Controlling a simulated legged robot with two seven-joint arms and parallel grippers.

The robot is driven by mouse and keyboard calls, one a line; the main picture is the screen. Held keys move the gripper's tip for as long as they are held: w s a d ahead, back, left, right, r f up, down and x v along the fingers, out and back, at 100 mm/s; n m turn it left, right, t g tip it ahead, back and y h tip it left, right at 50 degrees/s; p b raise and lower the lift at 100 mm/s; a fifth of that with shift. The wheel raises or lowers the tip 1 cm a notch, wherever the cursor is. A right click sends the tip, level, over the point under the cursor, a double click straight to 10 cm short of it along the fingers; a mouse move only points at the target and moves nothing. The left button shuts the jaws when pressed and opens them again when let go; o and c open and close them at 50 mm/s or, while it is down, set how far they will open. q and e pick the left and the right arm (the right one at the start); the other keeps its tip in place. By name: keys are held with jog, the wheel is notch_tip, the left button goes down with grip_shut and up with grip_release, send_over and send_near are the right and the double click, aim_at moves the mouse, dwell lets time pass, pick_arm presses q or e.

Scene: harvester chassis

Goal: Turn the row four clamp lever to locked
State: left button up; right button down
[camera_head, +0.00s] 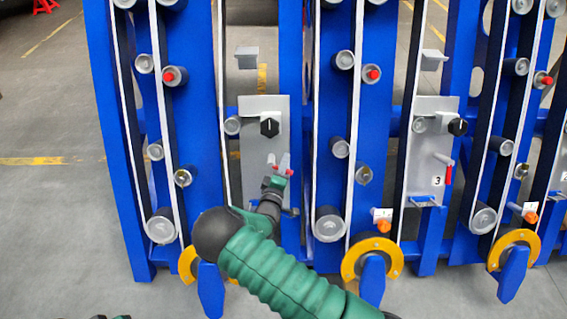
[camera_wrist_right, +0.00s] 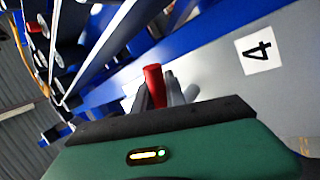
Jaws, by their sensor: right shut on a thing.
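The row four panel is a grey plate (camera_head: 252,150) on the blue frame, with a black knob (camera_head: 270,127) above the clamp lever. The panel also shows in the wrist view, where it bears a "4" label (camera_wrist_right: 258,50). My right gripper (camera_head: 278,178) is at the lower part of this panel. It is shut on the lever's red handle (camera_wrist_right: 153,84), which shows between the two grey fingers in the wrist view. In the head view, small red bits show at the fingertips, and the gripper and arm hide most of the lever.
To the right, a similar panel labelled "3" (camera_head: 437,181) has a red-handled lever (camera_head: 449,174) pointing down. Blue uprights with rollers and white belts stand on both sides. Yellow rings (camera_head: 372,258) sit low on the frame. Open grey floor (camera_head: 60,220) lies to the left.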

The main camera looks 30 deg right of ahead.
jog(key=shift+s+d+f, duration=0.3)
jog(key=shift+s+a+f+m+g+y+p, duration=0.1)
jog(key=shift+a+f+m+g+y+p, duration=0.2)
jog(key=shift+a+f+m+g+p, duration=1.6)
jog(key=shift+s+d+r+m+g+y+p, duration=0.1)
jog(key=shift+d+r+m+g+y, duration=0.45)
jog(key=shift+m, duration=2.75)
jog(key=shift+a+f+m+g+y+p, duration=0.1)
jog(key=shift+a+f+m+g+p, duration=0.7)
jog(key=shift+m+g, duration=1.4)
jog(key=shift+r+m+t, duration=0.15)
jog(key=shift+m+t, duration=0.25)
jog(key=shift+t, duration=0.05)
jog(key=c, duration=1.8)
grip_release()
jog(key=o, duration=0.4)
jog(key=shift+w, duration=0.2)
jog(key=shift+o, duration=0.2)
jog(key=shift+d+r, duration=0.1)
jog(key=shift+r, duration=0.05)
